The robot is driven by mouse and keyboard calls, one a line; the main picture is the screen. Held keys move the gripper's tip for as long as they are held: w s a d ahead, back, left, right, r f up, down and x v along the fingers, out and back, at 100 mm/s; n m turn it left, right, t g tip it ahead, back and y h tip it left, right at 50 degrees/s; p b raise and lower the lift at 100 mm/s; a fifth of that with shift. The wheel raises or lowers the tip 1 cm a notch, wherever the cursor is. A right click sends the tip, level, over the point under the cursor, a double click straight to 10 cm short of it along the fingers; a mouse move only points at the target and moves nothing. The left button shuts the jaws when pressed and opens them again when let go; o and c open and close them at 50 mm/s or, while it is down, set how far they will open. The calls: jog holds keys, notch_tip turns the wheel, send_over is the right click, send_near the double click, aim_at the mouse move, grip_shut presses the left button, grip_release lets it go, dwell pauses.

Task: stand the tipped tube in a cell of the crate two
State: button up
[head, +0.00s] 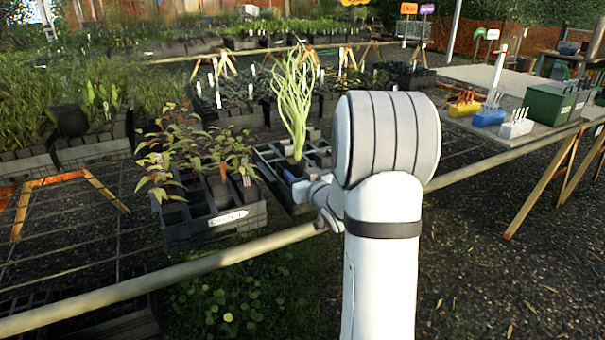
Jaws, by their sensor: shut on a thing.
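A tall pale-green grassy plant (296,118) stands nearly upright above the right black crate (262,160). Its tube is small and partly hidden low among the cells, with a bit of blue beside it. My gripper (299,183) is shut on this tube at the crate's near right side. Its fingers are tiny and partly covered by my white arm. I cannot tell whether the tube's base is inside a cell or above it. The right crate has several empty cells. The left black crate (215,230) holds reddish leafy plants and empty cells, with a white label too small to read surely.
Both crates are on a mesh bench with a pale front rail (160,283). More planted trays stand behind. At right, a grey table (455,72) carries a green box (548,104) and yellow, blue and white label holders. My arm hides the bench right of the crates.

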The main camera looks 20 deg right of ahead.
jog(key=o, duration=1.1)
jog(key=shift+o, duration=0.2)
jog(key=s, duration=0.7)
jog(key=shift+s+d+r+p, duration=0.15)
jog(key=shift+s+r+p, duration=0.05)
jog(key=shift+s+p, duration=0.2)
